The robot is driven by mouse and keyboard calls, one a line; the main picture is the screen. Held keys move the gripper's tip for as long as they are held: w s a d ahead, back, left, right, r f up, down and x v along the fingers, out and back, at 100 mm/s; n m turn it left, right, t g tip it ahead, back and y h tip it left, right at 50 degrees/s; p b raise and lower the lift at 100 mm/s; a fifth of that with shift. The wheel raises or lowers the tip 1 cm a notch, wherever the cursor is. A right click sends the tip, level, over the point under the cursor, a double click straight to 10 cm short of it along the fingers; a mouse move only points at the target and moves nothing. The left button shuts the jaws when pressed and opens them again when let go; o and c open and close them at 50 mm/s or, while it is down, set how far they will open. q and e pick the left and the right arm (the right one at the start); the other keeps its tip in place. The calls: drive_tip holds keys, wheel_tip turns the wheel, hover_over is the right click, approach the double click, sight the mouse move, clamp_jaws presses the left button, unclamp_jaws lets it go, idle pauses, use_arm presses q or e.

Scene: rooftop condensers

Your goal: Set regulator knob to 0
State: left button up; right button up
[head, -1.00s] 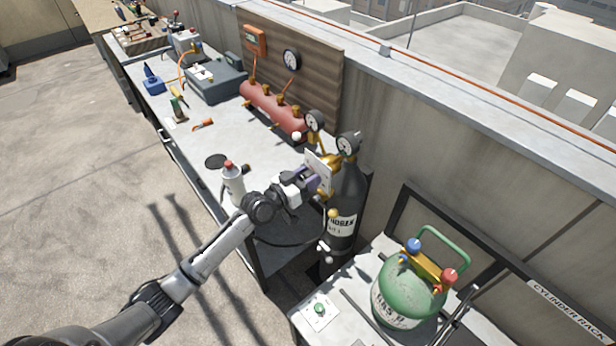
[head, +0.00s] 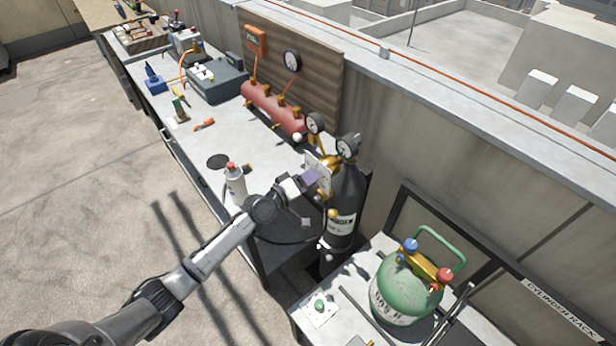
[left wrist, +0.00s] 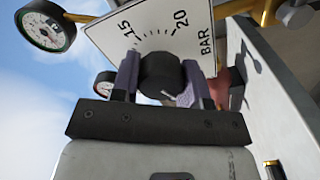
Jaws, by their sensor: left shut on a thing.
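The regulator knob (left wrist: 162,74) is dark and round, in front of a white dial plate (left wrist: 150,28) marked 15, 20 and BAR in the left wrist view. My left gripper (left wrist: 160,80) is shut on the knob, one purple finger on each side. In the head view my left gripper (head: 312,178) is at the dial plate (head: 322,165) on the brass regulator, atop the dark nitrogen cylinder (head: 345,205). The knob is hidden there by the gripper. The lower part of the scale, and any 0 mark, is hidden. My right gripper is not in view.
A white bottle (head: 234,184) is on the bench (head: 205,135), close to my left arm. A red manifold (head: 270,108) lies behind. A green cylinder (head: 408,288) stands at the lower right. The bench's front middle is fairly clear.

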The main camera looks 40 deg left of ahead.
use_arm(q)
drive_tip(key=shift+n, duration=1.8)
drive_tip(key=o, duration=0.9)
drive_tip(key=shift+o, duration=0.2)
